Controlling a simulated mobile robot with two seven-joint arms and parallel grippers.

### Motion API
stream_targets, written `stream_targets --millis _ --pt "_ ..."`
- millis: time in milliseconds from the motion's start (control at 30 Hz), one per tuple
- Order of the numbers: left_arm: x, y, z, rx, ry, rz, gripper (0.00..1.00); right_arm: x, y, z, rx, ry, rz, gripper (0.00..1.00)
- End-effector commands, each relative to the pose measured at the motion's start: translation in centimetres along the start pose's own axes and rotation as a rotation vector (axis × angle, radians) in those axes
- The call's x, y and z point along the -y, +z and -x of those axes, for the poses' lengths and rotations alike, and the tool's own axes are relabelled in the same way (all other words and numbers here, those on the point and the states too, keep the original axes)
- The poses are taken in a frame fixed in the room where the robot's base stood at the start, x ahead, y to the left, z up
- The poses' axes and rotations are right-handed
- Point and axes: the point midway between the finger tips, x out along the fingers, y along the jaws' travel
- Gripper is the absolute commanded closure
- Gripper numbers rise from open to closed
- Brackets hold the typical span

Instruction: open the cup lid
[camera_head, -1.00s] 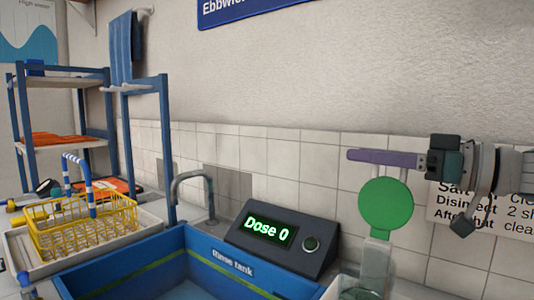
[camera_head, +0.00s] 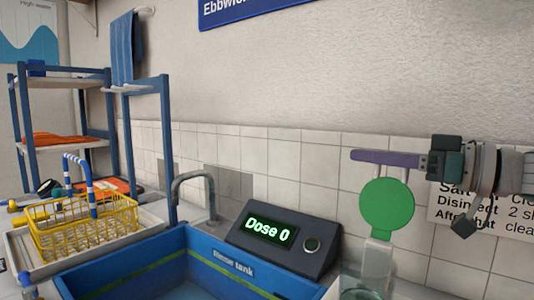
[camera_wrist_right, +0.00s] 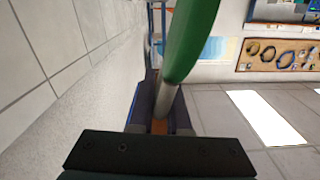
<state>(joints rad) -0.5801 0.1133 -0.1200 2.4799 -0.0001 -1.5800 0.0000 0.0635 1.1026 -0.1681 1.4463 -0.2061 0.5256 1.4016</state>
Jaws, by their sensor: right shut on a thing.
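The green round lid (camera_head: 387,208) stands upright, its flat face toward the head camera. A clear cup (camera_head: 365,284) is at the bottom edge of the head view, below the lid and mostly cut off. A pale clear piece (camera_head: 378,254) lies between them; whether it joins the two I cannot tell. My right gripper (camera_head: 362,156), with purple fingers, is above the lid and shut on a thin stalk at its upper edge. In the right wrist view the lid (camera_wrist_right: 190,40) is edge-on, with its grey stalk (camera_wrist_right: 167,98) running to the fingers. My left gripper is not in view.
A dose box (camera_head: 282,239) reading "Dose 0" stands left of the cup, behind the blue rinse tank (camera_head: 190,258). A tap (camera_head: 192,178), a yellow wire basket (camera_head: 85,230) and a blue shelf rack (camera_head: 163,140) are further left. The tiled wall (camera_head: 350,170) runs close behind.

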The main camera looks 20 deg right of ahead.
Motion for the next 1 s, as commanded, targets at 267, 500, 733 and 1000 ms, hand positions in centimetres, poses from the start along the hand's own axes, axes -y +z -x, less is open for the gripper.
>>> stream_targets --millis 267,500,733,1000 --pt "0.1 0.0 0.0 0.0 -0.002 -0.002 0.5 -0.1 0.0 0.0 0.001 0.002 0.002 1.0" --pt "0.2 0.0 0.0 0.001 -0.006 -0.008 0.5 -0.1 0.1 0.0 0.002 0.003 0.002 1.0" --pt "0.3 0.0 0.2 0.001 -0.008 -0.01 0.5 0.0 0.0 0.0 0.002 0.002 0.006 1.0" --pt "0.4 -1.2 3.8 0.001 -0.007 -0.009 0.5 2.0 -0.7 0.0 0.002 0.001 0.105 1.0"
